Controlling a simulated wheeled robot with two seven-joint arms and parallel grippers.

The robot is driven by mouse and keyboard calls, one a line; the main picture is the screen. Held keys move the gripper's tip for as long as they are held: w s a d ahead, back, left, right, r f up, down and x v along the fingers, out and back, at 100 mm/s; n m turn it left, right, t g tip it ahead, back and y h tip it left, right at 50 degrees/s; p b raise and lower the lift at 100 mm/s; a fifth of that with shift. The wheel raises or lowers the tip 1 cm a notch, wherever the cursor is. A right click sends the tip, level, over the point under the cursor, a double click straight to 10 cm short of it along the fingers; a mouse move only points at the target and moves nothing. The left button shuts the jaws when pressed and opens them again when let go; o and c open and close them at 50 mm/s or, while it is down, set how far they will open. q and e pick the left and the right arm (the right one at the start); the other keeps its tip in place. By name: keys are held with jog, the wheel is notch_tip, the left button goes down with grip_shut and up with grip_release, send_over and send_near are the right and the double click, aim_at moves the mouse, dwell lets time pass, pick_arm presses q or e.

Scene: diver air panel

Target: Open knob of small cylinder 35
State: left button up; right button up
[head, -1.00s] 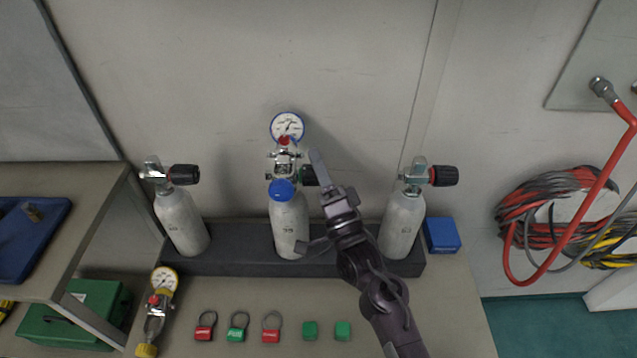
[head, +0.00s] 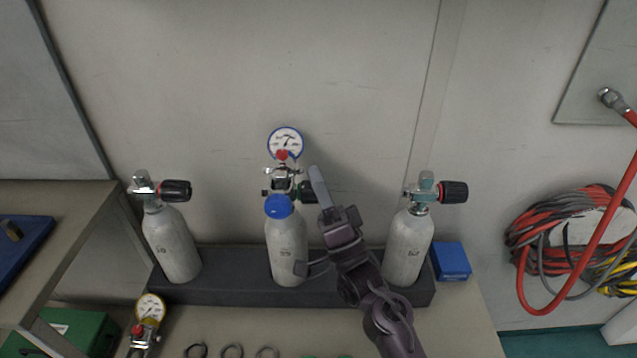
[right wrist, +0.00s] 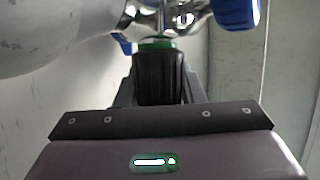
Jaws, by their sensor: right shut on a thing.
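The middle small cylinder (head: 287,246), grey with what looks like 35 on it, stands upright in the dark rack. Its valve carries a gauge with a blue rim (head: 286,143) and a blue round part (head: 279,206). Its black knob with a green ring (head: 308,192) points right, partly hidden behind my gripper. My right gripper (head: 316,190) is at this knob. In the right wrist view the ribbed black knob (right wrist: 160,78) sits between the fingers of my right gripper (right wrist: 160,90), which is shut on it. My left gripper is not in view.
Similar cylinders stand left (head: 172,245) and right (head: 408,248) in the dark rack (head: 225,275), with black knobs. A blue box (head: 451,261) is right of the rack. A loose yellow gauge (head: 150,308) lies front left. Coiled hoses (head: 560,235) hang at right.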

jog(key=shift+f, duration=0.1)
jog(key=o, duration=1)
jog(key=shift+s+d+f, duration=0.15)
jog(key=shift+s+f, duration=0.05)
jog(key=shift+f, duration=0.1)
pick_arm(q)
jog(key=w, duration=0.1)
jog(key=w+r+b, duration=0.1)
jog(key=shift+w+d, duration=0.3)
pick_arm(e)
jog(key=v, duration=0.7)
jog(key=shift+s+r, duration=0.1)
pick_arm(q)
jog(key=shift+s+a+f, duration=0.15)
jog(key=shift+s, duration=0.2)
